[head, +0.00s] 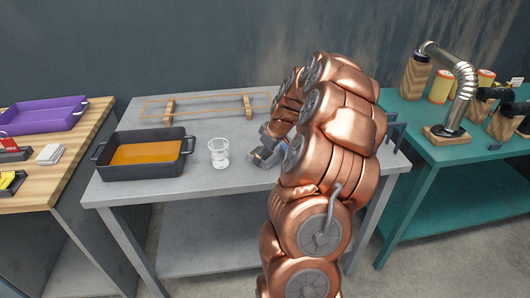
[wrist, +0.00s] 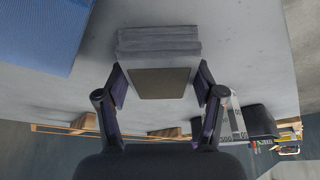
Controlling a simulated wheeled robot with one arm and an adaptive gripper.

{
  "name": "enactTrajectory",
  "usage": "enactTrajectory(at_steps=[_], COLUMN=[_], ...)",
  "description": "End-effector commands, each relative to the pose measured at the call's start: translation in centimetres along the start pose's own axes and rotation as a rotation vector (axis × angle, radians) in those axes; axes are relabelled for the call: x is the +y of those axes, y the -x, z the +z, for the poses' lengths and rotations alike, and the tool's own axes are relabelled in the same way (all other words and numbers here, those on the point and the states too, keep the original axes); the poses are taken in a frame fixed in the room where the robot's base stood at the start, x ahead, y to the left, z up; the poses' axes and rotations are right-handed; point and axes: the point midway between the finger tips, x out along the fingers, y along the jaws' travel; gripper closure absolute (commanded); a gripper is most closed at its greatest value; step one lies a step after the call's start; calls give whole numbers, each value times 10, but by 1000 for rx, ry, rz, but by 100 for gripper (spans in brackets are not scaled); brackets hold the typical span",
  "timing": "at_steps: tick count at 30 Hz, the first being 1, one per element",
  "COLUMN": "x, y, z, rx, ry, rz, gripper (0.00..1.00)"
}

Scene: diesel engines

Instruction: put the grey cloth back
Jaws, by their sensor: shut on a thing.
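The grey cloth (wrist: 158,42) is folded into a flat block with layered edges in the wrist view. A flat olive-grey face (wrist: 160,83) on the near side of it lies between my fingers. My gripper (wrist: 160,82) is shut on this folded block, one finger against each side. I cannot tell whether the cloth touches the tabletop.
A copper rail (head: 208,97) on wooden blocks stands at the table's back. A clear glass (head: 219,153) stands left of my gripper, beside a dark pan (head: 142,173) with orange contents. A blue textured thing (wrist: 40,30) lies near the cloth. A teal bench (head: 425,155) is right.

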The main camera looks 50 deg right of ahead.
Motion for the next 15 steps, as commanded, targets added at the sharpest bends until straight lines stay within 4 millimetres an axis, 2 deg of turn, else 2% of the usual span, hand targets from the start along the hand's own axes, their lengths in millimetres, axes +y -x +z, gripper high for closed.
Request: enactTrajectory(at_steps=[6, 7, 14, 15], x=[0, 1, 1, 1], y=[-2, -2, -1, -1], z=[1, 1, 0, 0], rx=[1, 1, 1, 1], ry=[0, 0, 0, 0], rz=[1, 1, 2, 2], gripper=[60, 31, 7, 7])
